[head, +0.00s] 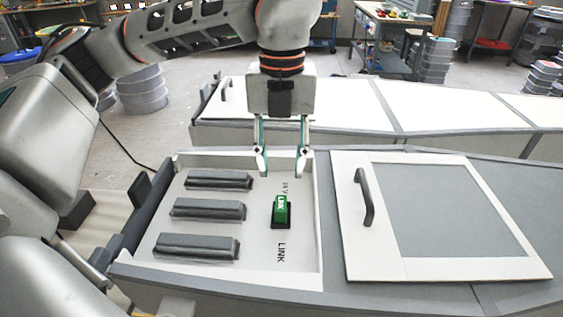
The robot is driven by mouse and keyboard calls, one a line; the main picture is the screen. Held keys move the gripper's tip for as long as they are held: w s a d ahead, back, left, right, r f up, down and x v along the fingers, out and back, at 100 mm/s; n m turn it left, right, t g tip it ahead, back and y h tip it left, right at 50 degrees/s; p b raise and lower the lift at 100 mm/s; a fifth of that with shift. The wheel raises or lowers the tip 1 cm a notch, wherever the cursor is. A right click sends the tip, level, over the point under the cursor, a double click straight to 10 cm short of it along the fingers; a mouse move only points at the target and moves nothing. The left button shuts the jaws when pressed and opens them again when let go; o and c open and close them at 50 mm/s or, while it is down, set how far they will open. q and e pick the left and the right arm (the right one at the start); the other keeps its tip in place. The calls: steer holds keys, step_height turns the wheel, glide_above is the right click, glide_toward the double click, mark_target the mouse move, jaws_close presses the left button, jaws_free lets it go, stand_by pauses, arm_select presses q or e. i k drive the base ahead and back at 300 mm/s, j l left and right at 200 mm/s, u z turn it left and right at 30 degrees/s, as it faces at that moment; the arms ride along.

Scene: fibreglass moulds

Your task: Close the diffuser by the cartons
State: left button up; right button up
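No thing here is marked as the diffuser, and I cannot make out cartons. A white framed panel with a grey centre (445,212) lies on the grey bench top at the right, with a dark curved handle (365,197) on its left side. Left of it is an open shallow white recess (262,262). In the recess are a green switch (281,210) on a black base, the printed word LINK, and three dark bars (208,209). My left gripper (281,171) points down above the recess's far edge, fingers apart and empty. My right gripper is out of view.
A second long bench with white panels (350,105) runs behind. Stacked grey round tubs (142,90) stand on the floor at the back left. More tubs and a trolley (390,40) are at the back right. The framed panel's top is clear.

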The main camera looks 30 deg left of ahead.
mark_target(403, 217)
steer(key=k, duration=1)
